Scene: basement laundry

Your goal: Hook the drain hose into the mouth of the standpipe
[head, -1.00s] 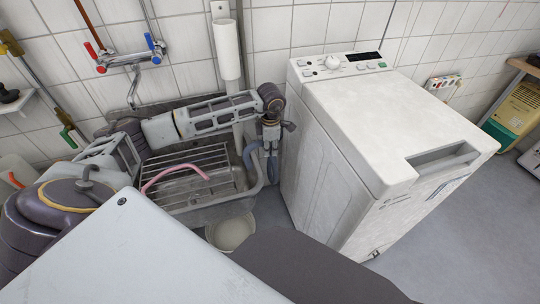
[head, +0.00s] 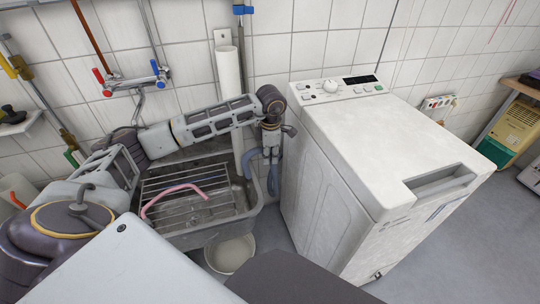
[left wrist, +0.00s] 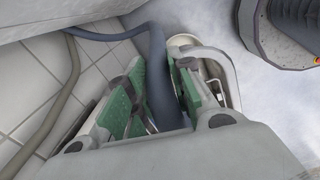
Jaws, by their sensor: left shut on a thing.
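The standpipe (head: 229,75) is a white upright tube on the tiled wall, left of the washing machine. My left gripper (head: 271,146) is lower and to the right of the tube's top, between sink and machine. It is shut on the blue-grey drain hose (head: 273,178), which hangs below it and bends toward the sink side. In the left wrist view the hose (left wrist: 157,65) runs down between the green-padded fingers (left wrist: 158,105). The hose's end cannot be made out clearly. Hose and standpipe are apart. My right gripper is not in view.
The white washing machine (head: 385,145) stands close to the right of my left gripper. A sink (head: 222,207) with a wire rack (head: 170,184) and pink hose (head: 170,190) lies left, below my arm. A bucket (head: 230,254) stands on the floor. A tap (head: 133,80) is on the wall.

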